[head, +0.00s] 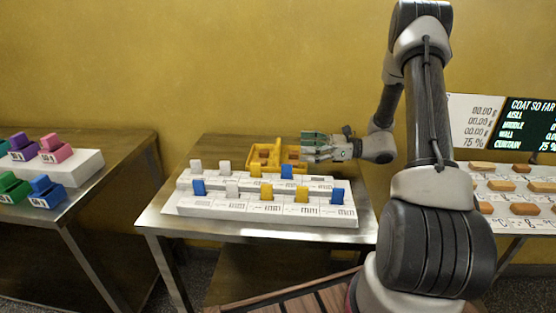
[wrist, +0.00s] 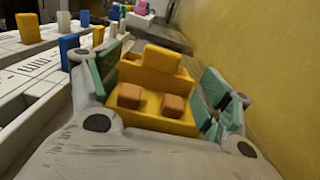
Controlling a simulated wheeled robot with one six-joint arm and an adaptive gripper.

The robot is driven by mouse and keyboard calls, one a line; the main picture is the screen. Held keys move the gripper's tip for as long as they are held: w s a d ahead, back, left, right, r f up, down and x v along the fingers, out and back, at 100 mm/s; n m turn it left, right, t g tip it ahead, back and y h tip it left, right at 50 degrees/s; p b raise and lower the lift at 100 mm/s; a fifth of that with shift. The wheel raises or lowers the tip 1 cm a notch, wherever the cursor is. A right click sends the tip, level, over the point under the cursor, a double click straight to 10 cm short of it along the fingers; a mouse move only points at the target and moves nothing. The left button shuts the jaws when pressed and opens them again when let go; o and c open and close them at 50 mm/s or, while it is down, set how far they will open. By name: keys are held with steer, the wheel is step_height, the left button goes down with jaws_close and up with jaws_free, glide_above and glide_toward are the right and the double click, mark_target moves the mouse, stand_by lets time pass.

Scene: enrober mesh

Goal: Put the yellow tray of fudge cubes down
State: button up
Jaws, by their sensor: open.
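The yellow tray (head: 252,157) stands at the back of the middle steel table, near the wall. Brown fudge cubes (wrist: 130,96) lie in it; two show in the wrist view, and the rest of the tray is hidden behind its raised yellow tab. My gripper (head: 305,146) is at the right end of the tray. In the wrist view the green-padded fingers (wrist: 160,90) are spread, one on each side of the tray. I cannot tell whether either pad touches it.
In front of the tray, white stepped racks (head: 260,200) hold blue, yellow and white tabs. Coloured holders (head: 47,190) stand on the left table. Brown pieces (head: 522,208) lie on a white board at right, below display panels (head: 530,120). The wall is close behind the tray.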

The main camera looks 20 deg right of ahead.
glide_above(282, 162)
steer(key=c, duration=1.6)
